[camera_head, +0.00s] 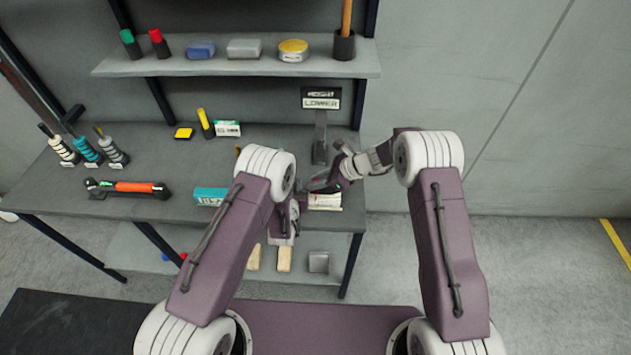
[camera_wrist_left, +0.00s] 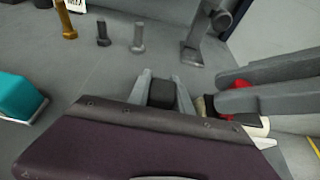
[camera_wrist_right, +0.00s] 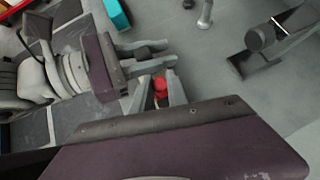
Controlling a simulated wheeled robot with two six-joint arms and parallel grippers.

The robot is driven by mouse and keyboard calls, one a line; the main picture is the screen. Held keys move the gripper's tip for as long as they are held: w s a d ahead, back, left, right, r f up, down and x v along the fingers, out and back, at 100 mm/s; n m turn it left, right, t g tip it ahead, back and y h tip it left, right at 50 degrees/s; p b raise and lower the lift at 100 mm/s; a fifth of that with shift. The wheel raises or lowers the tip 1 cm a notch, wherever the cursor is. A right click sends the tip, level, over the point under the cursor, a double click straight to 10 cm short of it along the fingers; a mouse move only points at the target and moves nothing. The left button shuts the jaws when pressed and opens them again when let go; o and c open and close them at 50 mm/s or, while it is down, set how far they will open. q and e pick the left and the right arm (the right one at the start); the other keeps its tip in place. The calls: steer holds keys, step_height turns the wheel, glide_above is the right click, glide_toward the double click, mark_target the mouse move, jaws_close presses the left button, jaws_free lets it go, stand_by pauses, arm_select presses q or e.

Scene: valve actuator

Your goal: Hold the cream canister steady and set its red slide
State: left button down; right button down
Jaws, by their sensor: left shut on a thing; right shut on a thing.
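My left gripper (camera_wrist_left: 163,84) is shut on a dark blocky end (camera_wrist_left: 162,95), which seems to belong to the cream canister. A cream part of the canister (camera_wrist_left: 258,126) shows in the left wrist view, partly hidden by the right gripper's grey fingers. My right gripper (camera_wrist_right: 160,82) is shut on the red slide (camera_wrist_right: 160,87); a bit of red also shows in the left wrist view (camera_wrist_left: 236,84). Both grippers meet close together over the bench's right front part. In the head view my right gripper (camera_head: 320,184) hides most of the canister.
A stand with a sign (camera_head: 321,98) rises from the bench just behind the grippers. A teal box (camera_head: 210,196) lies to their left, with an orange-handled tool (camera_head: 135,187) farther left. Upright bolts (camera_wrist_left: 138,37) stand nearby. A shelf (camera_head: 200,66) hangs above the bench.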

mark_target(328, 189)
arm_select(q)
steer(key=shift+s+a+f, duration=0.1)
steer(key=shift+f, duration=0.15)
arm_select(e)
steer(key=shift+d, duration=1.9)
steer(key=c, duration=1.3)
jaws_free()
steer(key=v, duration=1.2)
arm_select(q)
steer(key=c, duration=1.1)
jaws_free()
arm_select(e)
steer(key=shift+w, duration=0.1)
